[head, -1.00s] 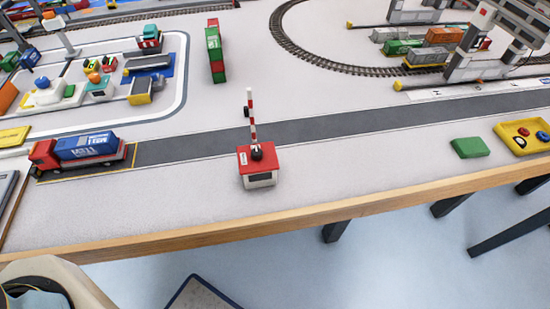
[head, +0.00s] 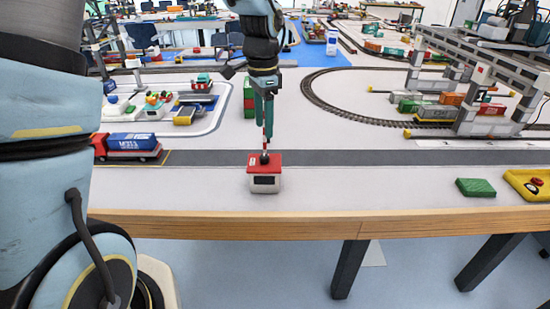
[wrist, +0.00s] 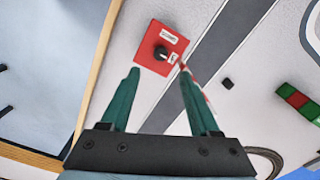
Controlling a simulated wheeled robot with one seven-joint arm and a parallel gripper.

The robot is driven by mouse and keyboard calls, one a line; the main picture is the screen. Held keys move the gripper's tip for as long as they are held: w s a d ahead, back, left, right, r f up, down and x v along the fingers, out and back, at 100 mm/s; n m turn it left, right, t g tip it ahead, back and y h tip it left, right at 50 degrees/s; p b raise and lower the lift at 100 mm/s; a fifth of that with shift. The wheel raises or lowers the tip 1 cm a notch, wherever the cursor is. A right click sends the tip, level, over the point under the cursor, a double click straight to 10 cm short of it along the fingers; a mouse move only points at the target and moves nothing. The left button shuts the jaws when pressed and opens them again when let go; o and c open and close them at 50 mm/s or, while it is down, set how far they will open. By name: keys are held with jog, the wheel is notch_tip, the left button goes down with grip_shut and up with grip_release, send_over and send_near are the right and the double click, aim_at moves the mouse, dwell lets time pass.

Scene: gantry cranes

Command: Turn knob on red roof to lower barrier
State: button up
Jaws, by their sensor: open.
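A small white booth (head: 265,184) with a red roof (head: 256,160) stands near the front edge of the table. A black knob (head: 264,158) sits on the roof; in the wrist view the knob (wrist: 161,53) lies ahead of and between the fingertips. The red-and-white barrier (wrist: 188,77) is beside the roof, next to the right finger in the wrist view. In the head view it is mostly hidden by the fingers; earlier it stood upright. My gripper (head: 267,134) is open, empty and pointing down above the booth, with its fingers apart from the knob.
A red truck with a blue container (head: 132,142) stands on the grey road at the left. A green block (head: 475,187) and a yellow control box (head: 526,184) lie at the right. Gantry cranes (head: 478,100) and a looped track (head: 335,110) are behind.

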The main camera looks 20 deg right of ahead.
aim_at(264, 156)
notch_tip(264, 156, down, 9)
jog(key=shift+f+p, duration=0.1)
jog(key=shift+p, duration=0.55)
grip_shut()
